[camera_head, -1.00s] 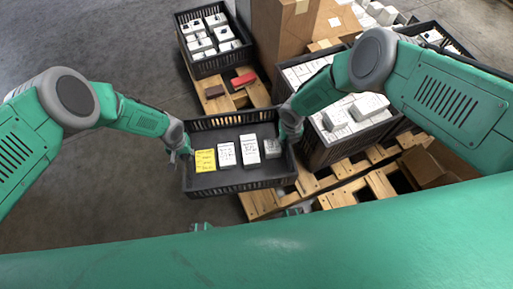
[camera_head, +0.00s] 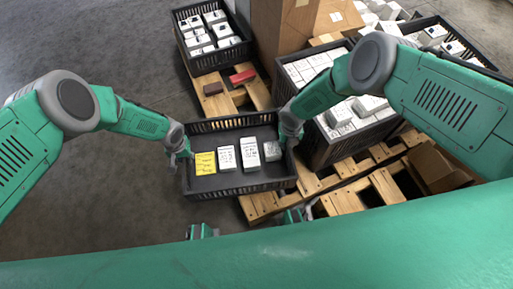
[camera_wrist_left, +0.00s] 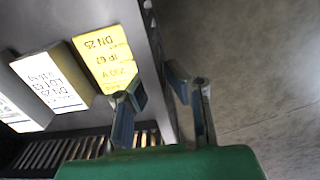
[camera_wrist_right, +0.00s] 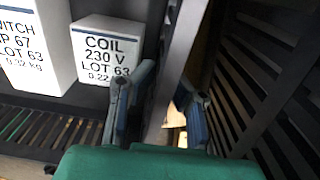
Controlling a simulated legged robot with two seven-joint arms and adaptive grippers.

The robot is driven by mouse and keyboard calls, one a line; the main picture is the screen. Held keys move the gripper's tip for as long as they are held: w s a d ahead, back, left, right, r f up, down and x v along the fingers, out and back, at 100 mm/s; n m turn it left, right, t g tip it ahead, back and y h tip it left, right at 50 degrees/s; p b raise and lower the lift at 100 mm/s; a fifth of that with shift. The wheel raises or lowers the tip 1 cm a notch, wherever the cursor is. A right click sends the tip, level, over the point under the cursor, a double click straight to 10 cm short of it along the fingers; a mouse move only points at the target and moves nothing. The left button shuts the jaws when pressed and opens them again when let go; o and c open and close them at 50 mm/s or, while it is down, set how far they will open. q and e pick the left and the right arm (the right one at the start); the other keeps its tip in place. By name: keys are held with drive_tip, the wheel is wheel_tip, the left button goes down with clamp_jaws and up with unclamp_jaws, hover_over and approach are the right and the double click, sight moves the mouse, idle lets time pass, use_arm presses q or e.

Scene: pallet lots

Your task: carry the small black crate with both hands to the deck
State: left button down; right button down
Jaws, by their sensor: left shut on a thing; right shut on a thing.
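The small black crate (camera_head: 240,188) is held up between my two grippers and appears roughly level. It holds a yellow-labelled box (camera_head: 205,163) and several white boxes (camera_head: 249,153). My left gripper (camera_head: 185,155) is shut on the crate's left wall; the left wrist view shows its fingers (camera_wrist_left: 160,105) on both sides of that wall. My right gripper (camera_head: 288,138) is shut on the right wall, which also runs between its fingers in the right wrist view (camera_wrist_right: 160,100). Wooden pallet decking (camera_head: 262,204) shows just right of and below the crate.
A large black crate of white boxes (camera_head: 322,152) stands on the pallet close to my right gripper. Another black crate (camera_head: 206,65), a red block (camera_head: 243,77) and a brown block (camera_head: 213,88) stand behind. An open carton (camera_head: 435,168) is at right. Floor at left is clear.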

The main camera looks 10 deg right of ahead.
use_arm(q)
drive_tip(key=shift+f, duration=0.35)
use_arm(e)
drive_tip(key=shift+w+f, duration=0.1)
drive_tip(key=shift+f, duration=0.2)
use_arm(q)
drive_tip(key=c, duration=1.6)
unclamp_jaws()
drive_tip(key=shift+r, duration=0.1)
use_arm(e)
drive_tip(key=c, duration=1.6)
unclamp_jaws()
drive_tip(key=shift+r, duration=0.1)
use_arm(q)
drive_tip(key=shift+r, duration=0.45)
wheel_tip(320, 180, up, 11)
use_arm(e)
wheel_tip(320, 180, up, 12)
drive_tip(key=shift+f, duration=0.1)
